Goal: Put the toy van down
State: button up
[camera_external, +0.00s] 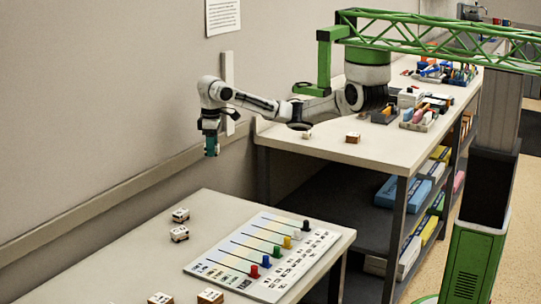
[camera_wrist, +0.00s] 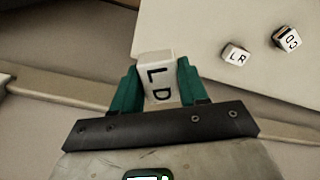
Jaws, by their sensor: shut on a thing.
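In the external view my gripper (camera_external: 211,146) points down in the air near the wall, beyond the far left edge of the near table (camera_external: 110,255). The held thing is not clear there. No other toy van is recognisable.
Two lettered blocks (camera_external: 180,214) (camera_external: 179,233) stand near the table's far left edge, two more (camera_external: 160,298) (camera_external: 210,296) at its front. A board with coloured pegs (camera_external: 225,268) lies to the right. A higher bench (camera_external: 385,155) stands behind. Bare table surrounds the far blocks.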

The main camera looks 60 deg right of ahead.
jog(key=s+a+f+n+b, duration=0.1)
jog(key=s+a+n+b, duration=0.2)
jog(key=a, duration=0.7)
jog(key=s+a+f+n+b, duration=0.1)
jog(key=s+a+n+b, duration=0.3)
jog(key=a, duration=0.6)
jog(key=s+a+f+n+b, duration=0.2)
jog(key=s+a+n, duration=0.3)
jog(key=s+a, duration=1.15)
jog(key=b, duration=0.4)
send_over(166, 265)
jog(key=f, duration=0.8)
jog(key=shift+s+d+f, duration=0.2)
jog(key=shift+s+f, duration=0.1)
jog(key=shift+s, duration=0.05)
jog(key=shift+w+a+f, duration=0.25)
jog(key=shift+w+f, duration=0.15)
jog(key=shift+f, duration=0.25)
jog(key=shift+f+b, duration=0.5)
jog(key=shift+f, duration=0.85)
jog(key=shift+f, duration=0.15)
jog(key=o, duration=1)
jog(key=shift+o, duration=0.2)
